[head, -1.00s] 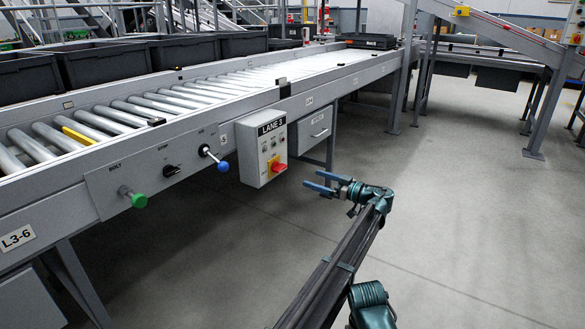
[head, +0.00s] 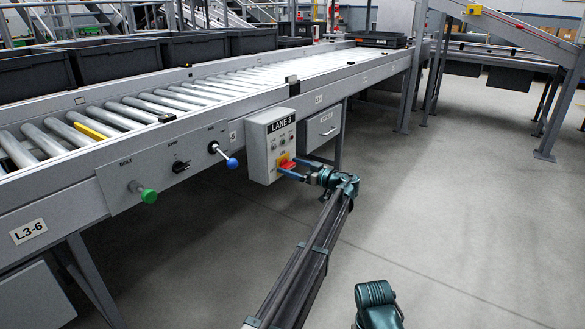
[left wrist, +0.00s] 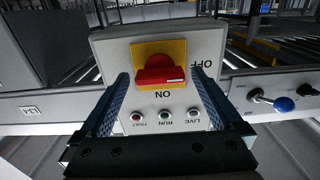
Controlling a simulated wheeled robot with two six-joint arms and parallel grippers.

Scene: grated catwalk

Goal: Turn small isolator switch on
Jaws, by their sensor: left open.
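The small isolator switch (head: 286,161), a red handle on a yellow plate, is on the front of the grey LANE 3 box (head: 257,150). In the left wrist view the red handle (left wrist: 160,76) lies crosswise, its white mark toward the OFF label at the right; ON is printed below, upside down. My left gripper (head: 291,168) is open at the switch in the head view, its fingers partly overlapping it. In the left wrist view its blue fingers (left wrist: 165,90) stand either side of the handle, with visible gaps. My right gripper is not in view.
The roller conveyor (head: 70,185) runs behind the box. Its side panel has a green knob (head: 148,196), a black switch (head: 181,166) and a blue-ended lever (head: 231,163). Another grey box (head: 321,130) is right of the LANE 3 box. The floor (head: 440,230) at right is clear.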

